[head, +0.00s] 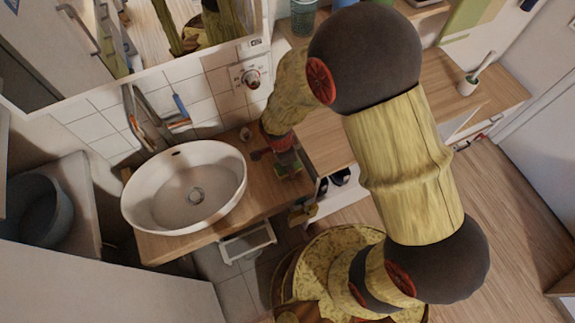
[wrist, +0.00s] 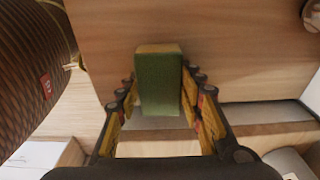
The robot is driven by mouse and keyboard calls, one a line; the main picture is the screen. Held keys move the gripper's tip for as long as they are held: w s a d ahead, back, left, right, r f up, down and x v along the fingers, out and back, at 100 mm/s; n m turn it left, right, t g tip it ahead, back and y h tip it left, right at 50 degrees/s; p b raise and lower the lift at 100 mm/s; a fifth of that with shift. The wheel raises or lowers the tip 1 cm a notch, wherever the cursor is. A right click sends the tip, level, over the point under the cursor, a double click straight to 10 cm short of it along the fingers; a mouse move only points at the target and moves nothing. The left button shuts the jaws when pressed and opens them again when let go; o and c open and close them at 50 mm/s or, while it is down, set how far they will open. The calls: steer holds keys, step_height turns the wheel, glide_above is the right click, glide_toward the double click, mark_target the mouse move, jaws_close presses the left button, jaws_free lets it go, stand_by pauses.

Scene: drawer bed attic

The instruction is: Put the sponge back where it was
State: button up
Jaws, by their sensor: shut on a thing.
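The sponge (wrist: 160,85) is a block with a dark green face and a thin tan edge at its far end. In the wrist view it sits between the two fingers of my gripper (wrist: 163,92), which is shut on it. Wood surface lies beyond it; I cannot tell whether the sponge touches that surface. In the head view my gripper (head: 284,160) is low over the wooden counter (head: 262,195), right of the white sink. The sponge is hard to make out there.
The white oval sink (head: 165,205) stands on the counter, with a tap (head: 140,118) behind it. A small knob-like item (head: 246,133) is left of my gripper. A white cup with a brush (head: 470,82) stands far right on the shelf. Open wood floor lies right.

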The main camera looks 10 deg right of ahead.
steer(key=shift+o, duration=0.2)
steer(key=shift+s+f, duration=0.1)
steer(key=shift+f, duration=0.2)
steer(key=shift+s+b, duration=0.1)
steer(key=shift+b, duration=0.2)
steer(key=shift+c, duration=0.3)
steer(key=o, duration=0.7)
steer(key=shift+f, duration=0.15)
steer(key=shift+o, duration=0.2)
